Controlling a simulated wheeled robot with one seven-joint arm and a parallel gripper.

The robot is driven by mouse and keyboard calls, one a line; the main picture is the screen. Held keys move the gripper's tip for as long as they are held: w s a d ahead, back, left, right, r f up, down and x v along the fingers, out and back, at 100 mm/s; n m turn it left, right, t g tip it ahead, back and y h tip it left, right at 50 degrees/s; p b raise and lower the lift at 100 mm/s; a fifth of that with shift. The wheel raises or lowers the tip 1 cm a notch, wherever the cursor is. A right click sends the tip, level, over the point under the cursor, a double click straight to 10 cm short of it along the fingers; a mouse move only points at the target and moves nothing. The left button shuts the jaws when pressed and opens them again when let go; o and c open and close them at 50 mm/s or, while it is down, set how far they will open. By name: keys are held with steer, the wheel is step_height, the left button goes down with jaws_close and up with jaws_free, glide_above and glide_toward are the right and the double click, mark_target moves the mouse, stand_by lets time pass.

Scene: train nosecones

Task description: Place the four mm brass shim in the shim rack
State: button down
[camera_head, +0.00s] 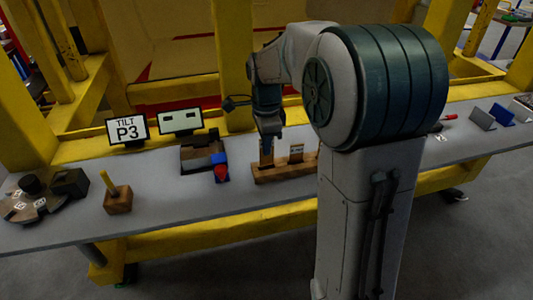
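A wooden block (272,175) that looks like the shim rack sits mid-table, its right end hidden behind my arm. A thin upright brownish piece (266,160) stands at its left part, directly under my gripper (267,146). It may be a brass shim; its thickness cannot be read. A pale tan upright piece with a small label (296,152) stands in the block to the right. My gripper points down over the left part of the block. The fingertips are too small and dark to tell whether they hold the brownish piece.
Left of the rack are a red and blue item (220,168), a dark fixture (201,156), a "TILT P3" sign (127,130), a small screen (181,121), a wooden block with a yellow stick (118,197) and a round dark tray (42,210). Blue holders (500,114) stand far right.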

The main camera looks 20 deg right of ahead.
steer(key=shift+f, duration=1.85)
steer(key=shift+f, duration=0.2)
steer(key=c, duration=1.6)
jaws_free()
steer(key=shift+c, duration=0.2)
steer(key=shift+r, duration=0.2)
